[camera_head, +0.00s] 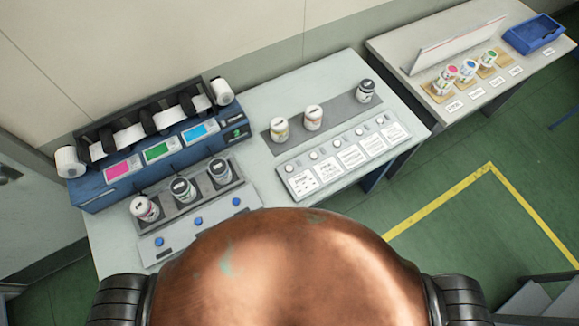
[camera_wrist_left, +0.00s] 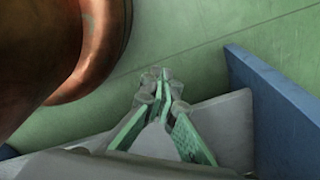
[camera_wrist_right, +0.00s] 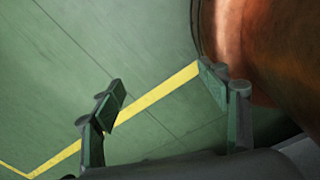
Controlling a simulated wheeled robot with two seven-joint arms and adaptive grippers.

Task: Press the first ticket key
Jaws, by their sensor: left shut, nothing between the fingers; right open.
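A grey ticket panel (camera_head: 337,176) lies on the light grey table, in the head view right of centre. It carries a row of white printed tickets, with a small round key above each. The key at the left end (camera_head: 289,168) sits above the leftmost ticket (camera_head: 302,182); nothing touches it. My left gripper (camera_wrist_left: 164,84) is shut and empty, seen over the green floor beside a blue table part. My right gripper (camera_wrist_right: 163,92) is open and empty over the floor, its fingers wide apart. Neither gripper shows in the head view.
Three lidded jars stand on a dark strip (camera_head: 343,121) behind the panel. A blue rewinder (camera_head: 93,190) with white rolls stands left, and a three-button blue-key panel (camera_head: 178,246) lies before it. A second table (camera_head: 395,44) holds cups and a blue bin (camera_head: 535,33).

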